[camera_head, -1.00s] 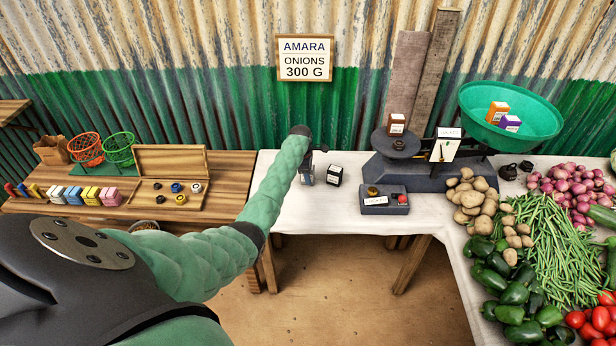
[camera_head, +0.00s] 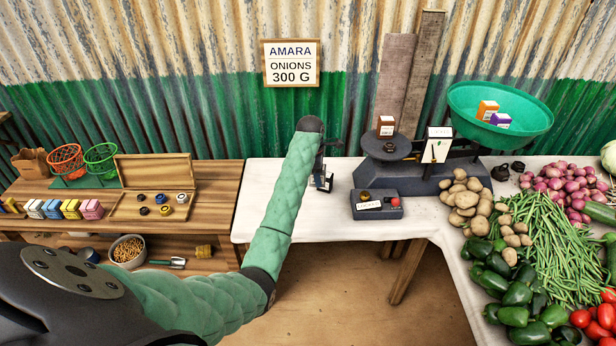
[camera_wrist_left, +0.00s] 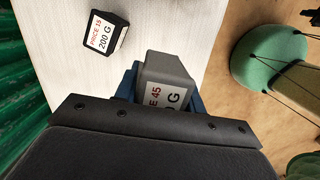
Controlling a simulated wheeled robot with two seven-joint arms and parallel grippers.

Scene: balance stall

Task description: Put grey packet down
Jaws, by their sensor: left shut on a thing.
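The grey packet (camera_wrist_left: 168,75), with a white label showing "45" and "G", is between the blue fingers of my left gripper (camera_wrist_left: 165,88) in the left wrist view. The gripper is shut on it. In the head view my left gripper (camera_head: 321,165) is over the white-clothed table, close to the black packet (camera_head: 323,183); the grey packet is hard to make out there. The black packet, labelled "PRICE 15, 200 G", stands apart from the held packet in the wrist view (camera_wrist_left: 103,34). My right gripper is not in view.
A scale (camera_head: 424,172) with a green pan (camera_head: 462,112) stands to the right, and a small grey box with a red button (camera_head: 376,205) sits before it. White cloth (camera_head: 272,200) is clear left of the gripper. Vegetables fill the right side.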

